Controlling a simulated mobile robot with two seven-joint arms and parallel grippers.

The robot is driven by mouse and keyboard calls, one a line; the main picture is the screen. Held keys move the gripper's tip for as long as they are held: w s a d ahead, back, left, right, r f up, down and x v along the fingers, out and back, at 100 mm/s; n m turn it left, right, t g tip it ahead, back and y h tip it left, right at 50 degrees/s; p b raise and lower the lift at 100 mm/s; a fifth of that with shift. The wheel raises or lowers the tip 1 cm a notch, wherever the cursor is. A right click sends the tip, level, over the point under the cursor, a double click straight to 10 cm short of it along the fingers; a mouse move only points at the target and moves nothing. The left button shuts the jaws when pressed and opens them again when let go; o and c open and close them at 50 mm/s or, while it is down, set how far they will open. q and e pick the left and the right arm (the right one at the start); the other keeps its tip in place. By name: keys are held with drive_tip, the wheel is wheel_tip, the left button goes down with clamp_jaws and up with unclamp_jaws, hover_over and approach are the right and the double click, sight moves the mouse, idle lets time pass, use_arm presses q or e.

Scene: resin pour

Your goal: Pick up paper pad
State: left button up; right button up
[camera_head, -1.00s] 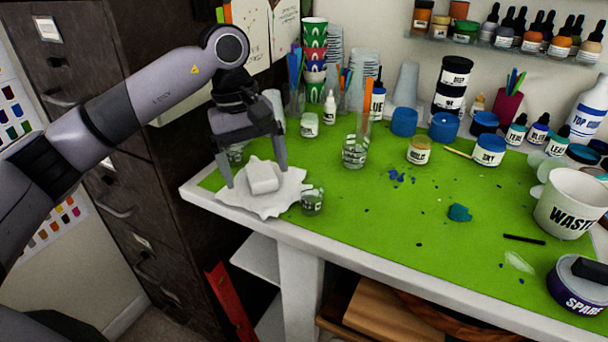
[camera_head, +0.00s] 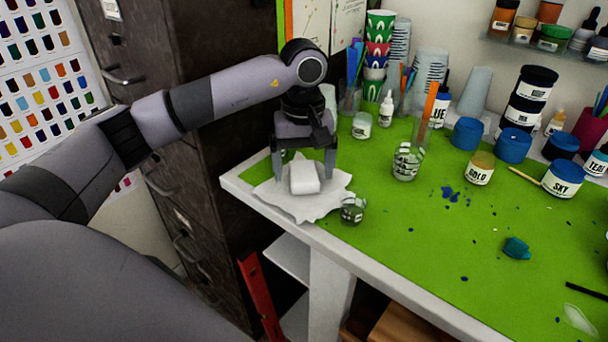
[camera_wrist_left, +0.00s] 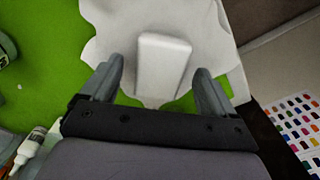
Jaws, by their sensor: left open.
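The paper pad appears as a small white block (camera_head: 304,179) lying on an irregular white sheet (camera_head: 332,193) at the table's left corner. My left gripper (camera_head: 304,173) is open, with its two fingers on either side of the block in the head view. In the left wrist view the block (camera_wrist_left: 163,62) lies ahead, between and beyond the open fingers (camera_wrist_left: 160,76). Gaps show between the fingers and the block, so nothing is held. How high the fingertips are above the sheet is unclear. My right gripper is not in view.
A small clear cup (camera_head: 352,211) stands close to the sheet's right edge. A dark cabinet (camera_head: 180,110) stands left of the table. The green mat's front middle is mostly clear.

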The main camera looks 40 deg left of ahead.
use_arm(q)
drive_tip(key=c, duration=1.2)
drive_tip(key=shift+r, duration=0.45)
wheel_tip(320, 180, up, 7)
drive_tip(key=shift+w+r, duration=0.1)
wheel_tip(320, 180, up, 10)
drive_tip(key=r+p, duration=0.1)
drive_tip(key=p, duration=0.2)
hover_over(304, 170)
drive_tip(key=shift+r, duration=0.45)
